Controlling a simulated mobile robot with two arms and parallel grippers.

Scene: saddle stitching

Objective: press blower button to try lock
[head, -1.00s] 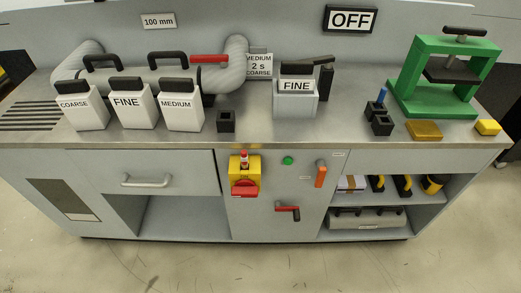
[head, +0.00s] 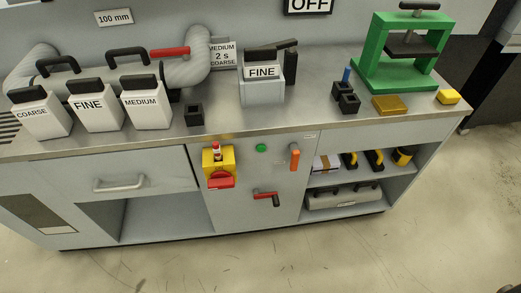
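A round green button (head: 261,148) sits on the grey cabinet front in the head view, just below the worktop edge. Left of it is a yellow box (head: 218,163) with a red handle, a red top and a small padlock-like piece that is too small to make out. An orange lever (head: 294,157) is to the right of the button, and a red-handled lever (head: 266,197) is below. A sign reading OFF (head: 309,5) is cut off at the top edge. Neither gripper is in view.
The steel worktop (head: 230,120) carries labelled FINE (head: 97,107), COARSE (head: 41,116) and MEDIUM (head: 147,104) containers, a second FINE block (head: 262,85) and a green press (head: 398,55). Open shelves (head: 345,181) are at lower right. The floor (head: 300,255) in front is clear.

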